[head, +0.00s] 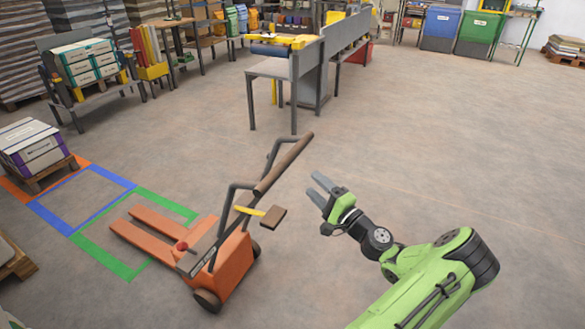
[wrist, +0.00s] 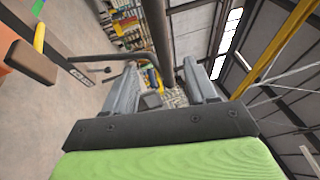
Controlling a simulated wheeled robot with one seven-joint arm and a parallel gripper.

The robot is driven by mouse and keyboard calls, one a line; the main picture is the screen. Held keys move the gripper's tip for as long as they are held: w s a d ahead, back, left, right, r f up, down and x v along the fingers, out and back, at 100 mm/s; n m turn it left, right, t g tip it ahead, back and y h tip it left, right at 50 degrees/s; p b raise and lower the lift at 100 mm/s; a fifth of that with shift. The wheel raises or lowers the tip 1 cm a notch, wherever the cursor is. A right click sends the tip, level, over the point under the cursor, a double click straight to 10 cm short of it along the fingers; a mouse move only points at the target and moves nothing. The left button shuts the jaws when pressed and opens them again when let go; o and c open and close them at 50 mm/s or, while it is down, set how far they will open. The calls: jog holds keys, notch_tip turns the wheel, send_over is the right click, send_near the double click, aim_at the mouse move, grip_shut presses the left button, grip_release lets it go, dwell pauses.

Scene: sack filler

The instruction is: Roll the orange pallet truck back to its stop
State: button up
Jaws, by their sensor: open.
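The orange pallet truck (head: 232,265) stands on the floor at lower left in the head view, its forks (head: 150,232) pointing left over the green floor outline. Its tilted handle rises to a brown grip bar (head: 284,163). My gripper (head: 316,187) is open and empty just right of the handle, apart from it in the head view. In the wrist view a dark bar (wrist: 157,35), apparently the grip bar, shows beyond and between the open fingers (wrist: 160,82). The truck's brown pad (wrist: 31,62) shows at left there. I cannot identify a stop.
Green (head: 102,258), blue (head: 51,219) and orange (head: 12,190) floor outlines lie at left. A loaded pallet (head: 55,174) stands by the orange one. A grey table (head: 270,68) stands behind the truck. The floor to the right is clear.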

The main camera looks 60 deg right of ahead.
jog(key=b+x, duration=0.1)
jog(key=x, duration=1.3)
jog(key=shift+w+r+b, duration=0.2)
jog(key=shift+w+b, duration=0.15)
jog(key=shift+b, duration=0.05)
grip_shut()
